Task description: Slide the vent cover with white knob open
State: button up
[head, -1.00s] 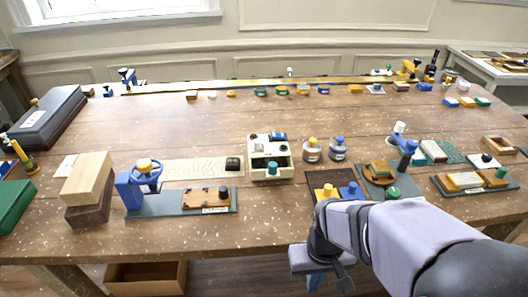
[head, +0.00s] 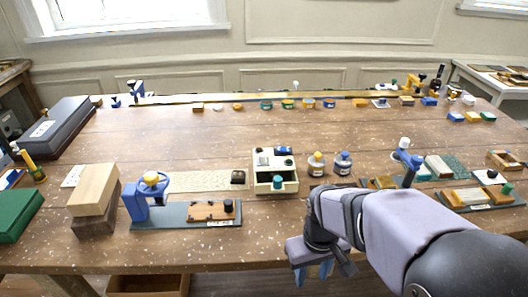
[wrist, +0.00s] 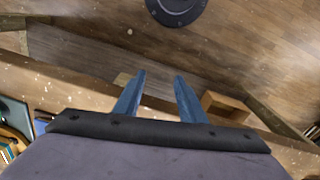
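I cannot pick out the vent cover with certainty. A small white knob (head: 295,85) stands at the back of the table by a long gold strip (head: 220,98); I cannot tell whether it belongs to a vent cover. Another white knob (head: 404,143) tops a blue stand at the right. My gripper (head: 312,270) hangs in front of the table's front edge, far from both knobs. Its two blue fingers are apart and empty. They also show apart in the wrist view (wrist: 160,76), with floor and wooden parts beyond them.
A cream drawer box (head: 276,181), two small bottles (head: 316,168) and a blue device on a grey board (head: 172,214) stand near the middle. Stacked wooden blocks (head: 93,190) stand at the left. Several small items line the back. The tabletop between is largely clear.

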aim_at(263, 155)
jog(key=w+a+r+n+t+y+p, duration=0.1)
jog(key=w+r, duration=0.4)
jog(key=w, duration=0.6)
jog(key=w+a+r+n+t+y+p, duration=0.1)
jog(key=w+a+r+n+p, duration=0.2)
jog(key=w, duration=0.9)
jog(key=w+a+r+n+t+y+p, duration=0.1)
jog(key=w+a+r+n+p, duration=0.1)
jog(key=w+r, duration=0.5)
jog(key=w, duration=0.4)
jog(key=shift+w+a+n+p, duration=0.2)
jog(key=shift+a+n+p, duration=0.1)
jog(key=shift+n, duration=0.1)
jog(key=shift+p+x, duration=1.4)
jog(key=shift+x, duration=2.15)
jog(key=shift+a, duration=0.1)
grip_shut()
